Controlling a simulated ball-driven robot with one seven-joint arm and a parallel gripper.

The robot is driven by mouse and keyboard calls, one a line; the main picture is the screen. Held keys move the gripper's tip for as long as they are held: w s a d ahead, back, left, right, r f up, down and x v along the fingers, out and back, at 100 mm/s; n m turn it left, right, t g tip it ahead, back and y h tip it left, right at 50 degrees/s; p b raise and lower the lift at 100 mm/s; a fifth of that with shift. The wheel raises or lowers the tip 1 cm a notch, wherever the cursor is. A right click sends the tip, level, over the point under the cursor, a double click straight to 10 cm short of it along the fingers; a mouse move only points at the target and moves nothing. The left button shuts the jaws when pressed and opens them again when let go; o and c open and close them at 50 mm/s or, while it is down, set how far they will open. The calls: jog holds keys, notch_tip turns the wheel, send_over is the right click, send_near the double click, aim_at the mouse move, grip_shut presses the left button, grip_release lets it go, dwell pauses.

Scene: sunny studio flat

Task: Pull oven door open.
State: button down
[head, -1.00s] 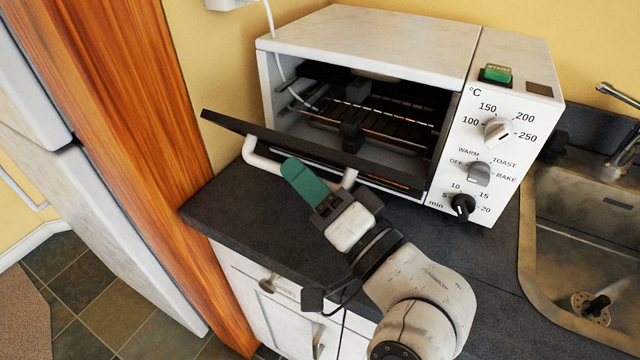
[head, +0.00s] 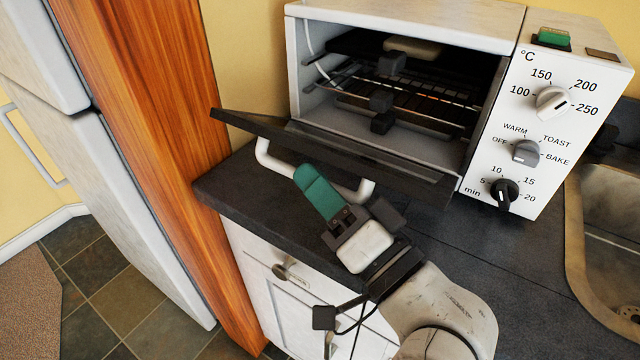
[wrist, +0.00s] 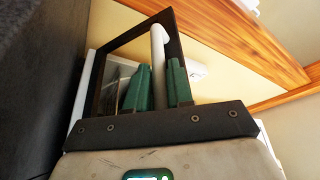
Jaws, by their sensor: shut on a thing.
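The white toaster oven (head: 400,22) stands on the dark counter. Its dark door (head: 405,175) is hinged at the bottom and tilted outward, well open, with the rack inside showing. The white bar handle (head: 366,190) is on the door's outer side. My gripper (head: 312,182), with green fingers, reaches up to the handle from the front. In the wrist view, the handle bar (wrist: 158,45) runs between the two green fingers of my gripper (wrist: 159,72), which is shut on it. The fingers hide part of the handle in the head view.
The dark counter (head: 240,190) has a front edge just under my gripper, above a white cabinet (head: 262,265). A wooden panel (head: 175,130) stands left. A sink (head: 605,220) is at the right. Oven knobs (head: 551,102) face forward beside the opening.

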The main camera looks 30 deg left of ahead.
jog(key=shift+f, duration=0.1)
jog(key=c, duration=1.1)
grip_release()
jog(key=b+v, duration=0.1)
jog(key=v, duration=0.9)
jog(key=shift+d+b, duration=0.3)
jog(key=shift+d, duration=0.1)
